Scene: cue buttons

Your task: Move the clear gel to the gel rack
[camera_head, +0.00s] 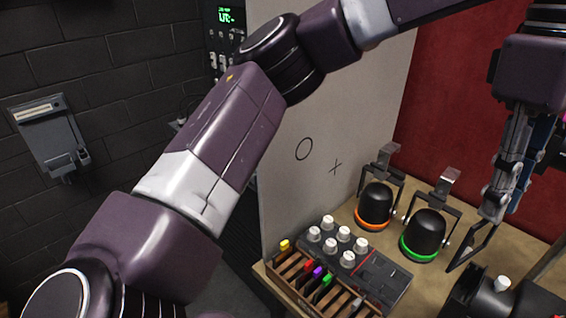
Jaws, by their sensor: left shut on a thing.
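My left gripper (497,203) is at the right, its fingers pointing down and shut on a thin dark frame with a see-through middle. This appears to be the clear gel (467,247), held tilted above the table, right of the green-ringed lamp. The wooden gel rack (283,283) stands at the table's front left edge, well to the left of the gripper. Several gels with coloured tabs stand in its slots, including yellow (285,246), purple (318,271) and green (326,280). My right gripper is not in view.
A black box with white knobs (389,283) lies beside the rack. An orange-ringed lamp (376,205) and a green-ringed lamp (424,235) stand behind it with brackets. Dark equipment (478,300) fills the lower right. A grey panel (330,120) rises behind the table.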

